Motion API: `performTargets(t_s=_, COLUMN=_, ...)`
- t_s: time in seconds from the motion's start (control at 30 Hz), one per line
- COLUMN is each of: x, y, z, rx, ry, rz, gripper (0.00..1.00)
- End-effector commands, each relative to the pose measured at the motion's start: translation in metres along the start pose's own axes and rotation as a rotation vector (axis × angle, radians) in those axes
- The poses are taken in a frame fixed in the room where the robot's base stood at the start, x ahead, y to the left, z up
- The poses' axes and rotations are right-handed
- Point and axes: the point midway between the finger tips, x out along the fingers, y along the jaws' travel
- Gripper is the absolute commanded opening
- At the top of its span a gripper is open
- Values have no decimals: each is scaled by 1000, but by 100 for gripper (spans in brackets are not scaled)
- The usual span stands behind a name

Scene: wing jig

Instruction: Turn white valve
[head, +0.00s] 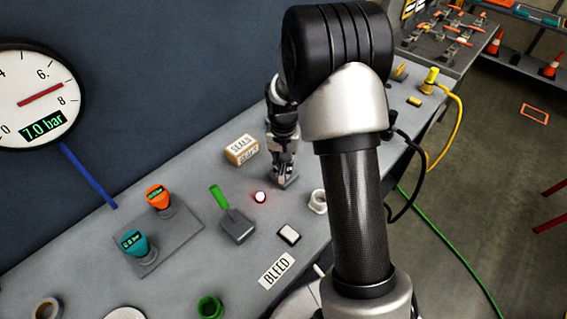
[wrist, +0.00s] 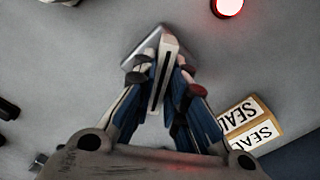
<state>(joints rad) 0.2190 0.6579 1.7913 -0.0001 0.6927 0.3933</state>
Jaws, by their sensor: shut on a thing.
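The white valve shows in the wrist view as an upright, flat handle (wrist: 169,45) with a white top edge on a grey base (wrist: 136,36). My gripper (wrist: 160,82) is shut on this handle, with a finger on each side of it. The fingers hide part of the handle. In the head view my gripper (head: 281,168) reaches down to the bench, and the valve's grey base (head: 290,182) shows under the fingertips. My own arm fills the middle of the head view.
A red-lit button (head: 260,197) and a box marked SEALS (head: 242,150) stand near the gripper. A wall gauge (head: 37,97) reads 7.0 bar.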

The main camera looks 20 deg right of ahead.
Motion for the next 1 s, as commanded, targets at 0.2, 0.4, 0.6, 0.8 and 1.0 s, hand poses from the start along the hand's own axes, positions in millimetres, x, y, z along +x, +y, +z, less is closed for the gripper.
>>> performTargets(t_s=0.2, x=-2, y=0, z=0, rx=-204, ry=0, rz=0, gripper=0)
performTargets(t_s=0.4, x=-2, y=0, z=0, rx=-394, ry=0, rz=0, gripper=0)
performTargets(t_s=0.6, x=-1, y=0, z=0, rx=-582, ry=1, rz=0, gripper=0)
performTargets(t_s=0.8, x=-1, y=0, z=0, rx=-752, ry=1, rz=0, gripper=0)
performTargets(t_s=1.0, x=-1, y=0, z=0, rx=-886, ry=1, rz=0, gripper=0)
